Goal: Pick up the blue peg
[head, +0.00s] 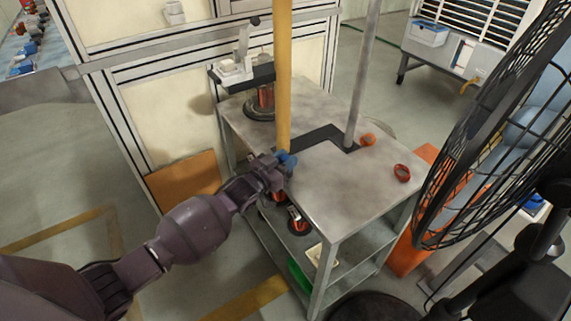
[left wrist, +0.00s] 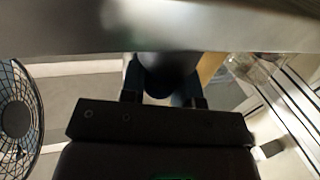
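The blue peg (head: 287,160) shows as a small bright blue piece at the left edge of the grey metal table (head: 335,187), just beside the foot of the yellow post. My left gripper (head: 279,168) reaches it from the lower left and partly hides it. In the left wrist view, a dark rounded body (left wrist: 168,72), apparently the peg, lies between the two spread fingers (left wrist: 166,92). Shadow hides whether the fingers press on it. My right gripper is not in view.
A yellow post (head: 284,80) and a grey post (head: 364,75) rise by the table. Orange rings (head: 402,172) lie on its top. A copper coil (head: 265,97) stands at the back. A large black fan (head: 480,130) stands close on the right. The table's front top is clear.

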